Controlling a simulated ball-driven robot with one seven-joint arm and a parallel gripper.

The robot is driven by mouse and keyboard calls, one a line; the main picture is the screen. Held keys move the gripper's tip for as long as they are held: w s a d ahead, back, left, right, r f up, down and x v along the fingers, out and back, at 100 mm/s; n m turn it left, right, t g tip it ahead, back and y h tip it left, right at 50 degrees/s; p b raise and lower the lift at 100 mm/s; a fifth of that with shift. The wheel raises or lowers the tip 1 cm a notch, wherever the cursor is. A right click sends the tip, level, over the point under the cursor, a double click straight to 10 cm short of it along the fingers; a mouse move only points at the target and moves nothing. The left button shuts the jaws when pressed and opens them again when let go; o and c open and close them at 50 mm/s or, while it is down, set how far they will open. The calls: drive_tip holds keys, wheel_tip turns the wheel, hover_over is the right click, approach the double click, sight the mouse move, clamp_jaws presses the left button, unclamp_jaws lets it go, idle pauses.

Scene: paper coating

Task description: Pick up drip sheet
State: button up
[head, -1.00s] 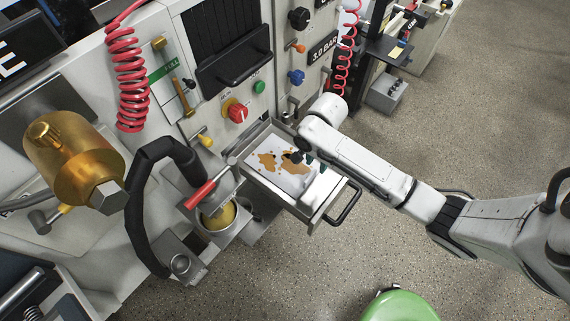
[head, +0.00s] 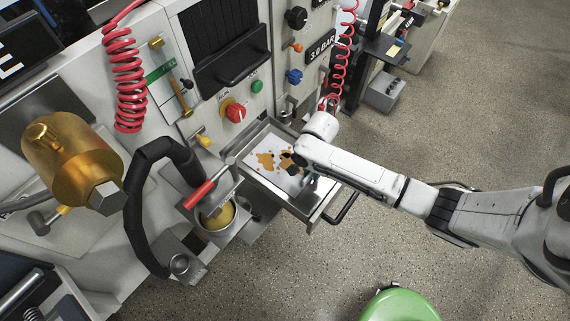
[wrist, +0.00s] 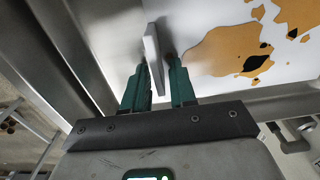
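The drip sheet (head: 272,170) is a white sheet with orange-brown stains lying in the open metal drawer (head: 325,207). In the wrist view the stained sheet (wrist: 235,50) fills the upper right. A pale upright tab (wrist: 152,52) stands at its left end. My gripper (wrist: 158,72) has its two green fingers apart, one on each side of this tab. A narrow gap seems to show at the right finger; contact on the left is unclear. In the head view my gripper (head: 308,181) is low over the sheet's right end, its tips partly hidden by my arm.
The drawer's metal walls (wrist: 75,50) run close beside my fingers. A black drawer handle (head: 343,207) sticks out in front. Left of the drawer are a pot of yellow liquid (head: 217,215) and a red-handled tool (head: 205,189). A green round seat (head: 398,305) stands on the open floor.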

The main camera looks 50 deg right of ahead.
clamp_jaws()
drive_tip(key=shift+r, duration=0.15)
